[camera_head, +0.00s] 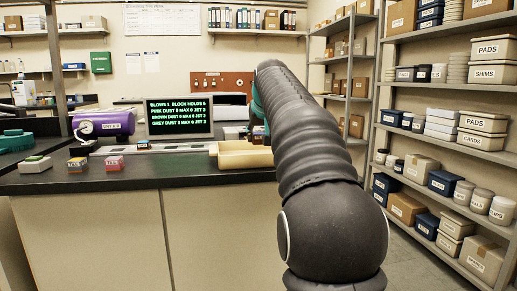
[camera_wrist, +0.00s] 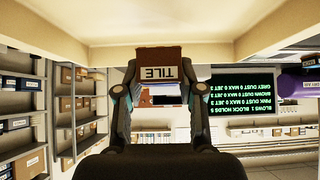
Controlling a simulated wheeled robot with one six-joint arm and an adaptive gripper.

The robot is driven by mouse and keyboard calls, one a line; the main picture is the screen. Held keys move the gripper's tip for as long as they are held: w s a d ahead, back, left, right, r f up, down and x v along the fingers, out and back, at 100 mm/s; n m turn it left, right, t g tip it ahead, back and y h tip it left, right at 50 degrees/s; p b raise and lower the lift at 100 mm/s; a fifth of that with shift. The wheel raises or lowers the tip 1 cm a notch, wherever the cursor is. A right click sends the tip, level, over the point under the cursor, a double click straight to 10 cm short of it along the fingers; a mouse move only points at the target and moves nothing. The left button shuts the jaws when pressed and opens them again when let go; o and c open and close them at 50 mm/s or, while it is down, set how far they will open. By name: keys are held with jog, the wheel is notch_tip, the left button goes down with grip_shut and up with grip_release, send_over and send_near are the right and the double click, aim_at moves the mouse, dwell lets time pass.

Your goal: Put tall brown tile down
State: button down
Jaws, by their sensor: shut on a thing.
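My gripper (camera_wrist: 160,92) is shut on the tall brown tile (camera_wrist: 160,65), a brown block with a white "TILE" label, in the upside-down wrist view. A cream surface (camera_wrist: 150,25), seemingly the cream tray (camera_head: 240,159), fills the top of that view, close to the tile. I cannot tell whether the tile touches it. In the head view my arm hides the held tile and most of my gripper.
A purple cylinder (camera_head: 104,123) and a text screen (camera_head: 179,117) stand behind. Loaded shelves (camera_head: 450,120) are at right.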

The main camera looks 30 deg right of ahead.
aim_at(260, 142)
jog(key=shift+f+b, duration=0.6)
jog(key=shift+f, duration=1.45)
jog(key=shift+f, duration=0.15)
jog(key=c, duration=0.7)
grip_release()
jog(key=shift+r, duration=0.2)
jog(key=p+v, duration=0.1)
jog(key=v, duration=1)
jog(key=shift+s+a+r, duration=0.15)
jog(key=shift+s+r, duration=0.15)
